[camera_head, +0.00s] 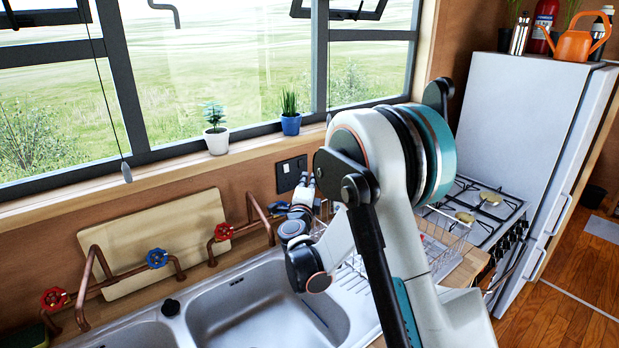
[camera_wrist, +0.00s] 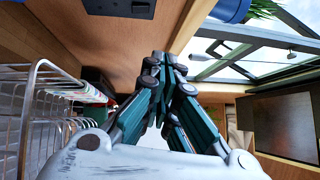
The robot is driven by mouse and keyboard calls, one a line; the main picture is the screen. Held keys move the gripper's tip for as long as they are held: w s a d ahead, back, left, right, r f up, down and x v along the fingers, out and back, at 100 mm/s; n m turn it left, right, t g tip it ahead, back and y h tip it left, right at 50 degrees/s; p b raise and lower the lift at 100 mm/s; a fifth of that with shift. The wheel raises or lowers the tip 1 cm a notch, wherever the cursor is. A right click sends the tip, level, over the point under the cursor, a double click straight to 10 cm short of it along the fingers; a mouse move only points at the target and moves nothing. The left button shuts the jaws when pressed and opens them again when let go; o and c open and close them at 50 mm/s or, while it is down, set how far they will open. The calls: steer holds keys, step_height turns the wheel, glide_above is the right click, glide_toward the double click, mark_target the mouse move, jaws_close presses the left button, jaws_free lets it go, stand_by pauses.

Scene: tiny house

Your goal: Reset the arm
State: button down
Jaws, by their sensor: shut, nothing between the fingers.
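My arm reaches forward over the sink counter in the head view. My gripper (camera_head: 304,188) is small and partly hidden there, near the wall below the window sill and behind the sink. In the wrist view my gripper (camera_wrist: 166,62) has its fingers brought together at the tips, with nothing between them. A wire dish rack (camera_head: 448,240) stands close beside the gripper; it also shows at the left of the wrist view (camera_wrist: 28,120).
The sink (camera_head: 262,305) lies below my arm, with copper pipes and taps (camera_head: 157,258) behind it. Potted plants (camera_head: 291,122) stand on the sill above. The stove (camera_head: 485,205) and fridge (camera_head: 520,130) are at right. A wall socket (camera_head: 291,172) is near the gripper.

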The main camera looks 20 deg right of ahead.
steer(key=s+a+r+n+t+y, duration=0.1)
steer(key=s+a+r+n+y, duration=0.15)
steer(key=r+n, duration=0.2)
steer(key=s+a+r+n+y, duration=0.1)
steer(key=a+r+n+y, duration=0.15)
steer(key=r, duration=0.35)
steer(key=s+a+r+n+g+y, duration=0.25)
steer(key=s+a+n+y, duration=0.2)
steer(key=s+n, duration=0.45)
steer(key=s+d+f+n+g, duration=0.2)
steer(key=s+f+g, duration=0.1)
steer(key=s, duration=0.8)
steer(key=s+d+f+n+g+h, duration=0.1)
steer(key=s+f, duration=0.4)
steer(key=s, duration=0.6)
steer(key=s+d+f+n+g+h, duration=0.1)
steer(key=s+d+f+n+g, duration=0.3)
steer(key=s, duration=0.7)
steer(key=shift+s+f+n+g, duration=0.2)
steer(key=shift+f+n+g, duration=0.2)
steer(key=shift+g, duration=0.15)
